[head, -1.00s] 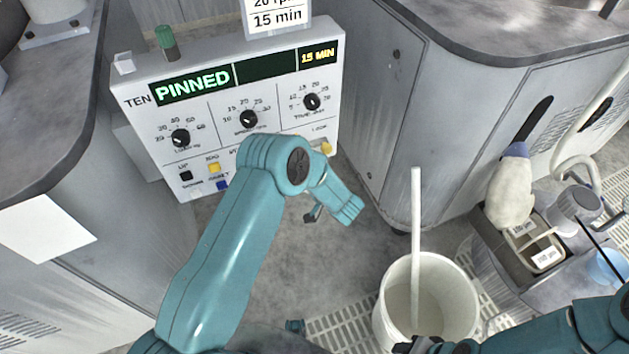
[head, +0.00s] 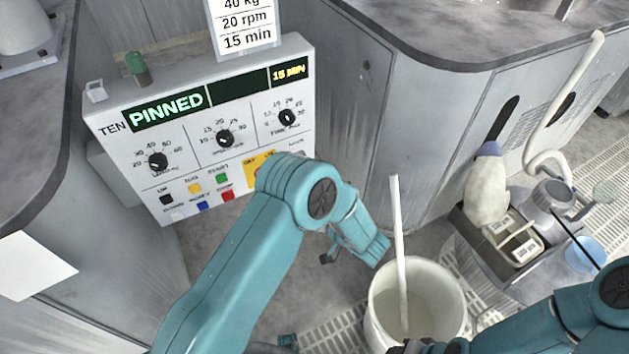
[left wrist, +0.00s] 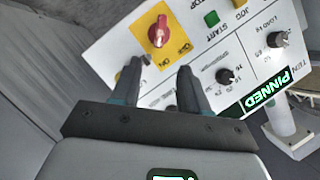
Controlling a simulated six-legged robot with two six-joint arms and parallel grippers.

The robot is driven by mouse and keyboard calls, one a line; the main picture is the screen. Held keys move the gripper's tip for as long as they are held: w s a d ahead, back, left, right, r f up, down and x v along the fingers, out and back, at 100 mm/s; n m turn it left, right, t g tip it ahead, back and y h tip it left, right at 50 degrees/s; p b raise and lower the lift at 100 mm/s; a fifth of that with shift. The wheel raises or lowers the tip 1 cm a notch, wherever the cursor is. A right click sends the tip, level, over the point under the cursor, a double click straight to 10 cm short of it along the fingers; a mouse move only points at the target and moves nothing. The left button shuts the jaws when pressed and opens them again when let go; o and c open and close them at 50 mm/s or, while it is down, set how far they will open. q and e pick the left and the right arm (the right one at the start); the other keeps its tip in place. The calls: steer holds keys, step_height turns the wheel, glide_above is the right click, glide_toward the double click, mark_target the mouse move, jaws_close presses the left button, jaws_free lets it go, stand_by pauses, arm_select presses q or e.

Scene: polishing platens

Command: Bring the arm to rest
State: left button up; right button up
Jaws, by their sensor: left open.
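My left arm comes in from the lower left in the head view, bent at the elbow in front of the control panel (head: 235,105). Its left gripper (head: 328,257) is mostly hidden by the forearm there. In the left wrist view the left gripper (left wrist: 160,82) is open, its two fingers apart with nothing between them. Beyond the fingertips is a red knob (left wrist: 158,31) on a yellow plate of the panel; I see no contact. My right arm reaches in from the lower right; its right gripper (head: 425,346) is dark, cut by the bottom edge, and its jaws are unclear.
A white bucket (head: 455,300) with a pale stick (head: 397,235) in it stands right of my left forearm. A tray (head: 465,225) holds a white bottle (head: 487,183). Grey cabinets (head: 400,120) stand on both sides. The panel display reads PINNED and 15 MIN.

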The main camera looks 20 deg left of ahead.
arm_select(q)
steer(key=s+a+r+h+p, duration=0.1)
steer(key=a+r+p, duration=0.1)
steer(key=a+p, duration=0.25)
steer(key=s+a+r+p, duration=0.1)
steer(key=a+r+p, duration=0.2)
steer(key=a, duration=0.2)
steer(key=s+d+f+g+h+p, duration=0.1)
steer(key=s+d+f+g+h, duration=0.2)
steer(key=s+d+h, duration=0.5)
steer(key=s+d+f+m+g+h+p, duration=0.1)
steer(key=s+d+f+g+h+p, duration=0.1)
steer(key=s+d+h, duration=0.6)
steer(key=s+d+f, duration=0.1)
steer(key=s+d, duration=0.1)
steer(key=s, duration=0.3)
steer(key=shift+d+f+m+g+h, duration=0.3)
steer(key=shift+d+f+g+h, duration=0.05)
steer(key=shift+f+g+h, duration=0.05)
steer(key=shift+s+a, duration=0.1)
